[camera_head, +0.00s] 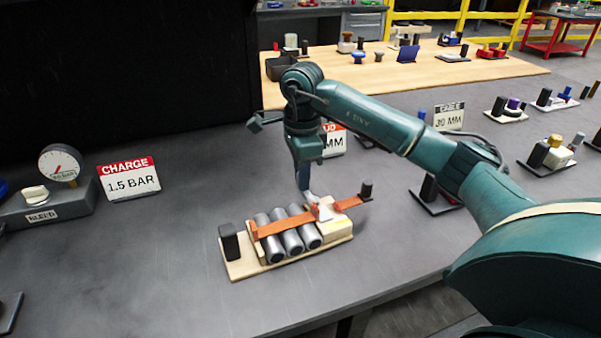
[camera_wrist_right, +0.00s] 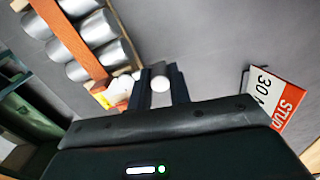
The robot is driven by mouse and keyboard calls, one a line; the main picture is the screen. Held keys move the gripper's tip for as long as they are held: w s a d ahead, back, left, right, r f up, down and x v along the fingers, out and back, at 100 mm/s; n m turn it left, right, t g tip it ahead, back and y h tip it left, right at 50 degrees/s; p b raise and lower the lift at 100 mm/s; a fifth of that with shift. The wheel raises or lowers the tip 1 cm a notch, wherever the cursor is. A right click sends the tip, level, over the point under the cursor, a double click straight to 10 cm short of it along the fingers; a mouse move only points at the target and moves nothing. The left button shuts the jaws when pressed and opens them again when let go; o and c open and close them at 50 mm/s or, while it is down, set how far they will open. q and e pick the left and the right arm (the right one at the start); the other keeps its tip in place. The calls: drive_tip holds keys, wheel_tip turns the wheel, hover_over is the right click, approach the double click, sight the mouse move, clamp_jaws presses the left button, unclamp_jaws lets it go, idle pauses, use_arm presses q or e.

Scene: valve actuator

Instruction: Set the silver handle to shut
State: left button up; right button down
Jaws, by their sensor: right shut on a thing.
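The fixture (camera_head: 240,268) is a pale wooden base on the table, with several silver cylinders (camera_head: 290,240) lying side by side under an orange strap (camera_head: 270,227). In the right wrist view, the gripper (camera_wrist_right: 161,82) is shut on the handle's round, pale end (camera_wrist_right: 160,83), which sits between the two dark fingers. The handle's lower part is partly hidden in the head view. My left gripper is not in view.
A black post (camera_head: 230,241) stands at the fixture's left end and another dark knob (camera_head: 366,189) at the strap's right end. A "CHARGE 1.5 BAR" sign (camera_head: 129,179) and a gauge (camera_head: 60,163) stand left. A sign (camera_head: 335,140) stands behind my right arm.

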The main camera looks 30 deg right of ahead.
drive_tip(key=m, duration=0.1)
drive_tip(key=d+m, duration=0.1)
drive_tip(key=m, duration=0.1)
drive_tip(key=shift+s+d, duration=0.15)
drive_tip(key=shift+d, duration=0.1)
drive_tip(key=m, duration=0.1)
drive_tip(key=d+m, duration=0.1)
drive_tip(key=m, duration=0.1)
drive_tip(key=shift+s+p, duration=0.3)
drive_tip(key=m, duration=0.2)
drive_tip(key=shift+s+d+m, duration=0.3)
drive_tip(key=shift+s+d, duration=0.05)
drive_tip(key=shift+s, duration=0.05)
drive_tip(key=shift+s+d+m+p, duration=0.2)
drive_tip(key=shift+s+m, duration=0.1)
drive_tip(key=shift+m, duration=0.5)
drive_tip(key=shift+s+d+m+p, duration=0.1)
drive_tip(key=shift+s+d+m, duration=0.15)
drive_tip(key=shift+m, duration=0.55)
drive_tip(key=shift+s, duration=0.1)
drive_tip(key=c, duration=1.3)
unclamp_jaws()
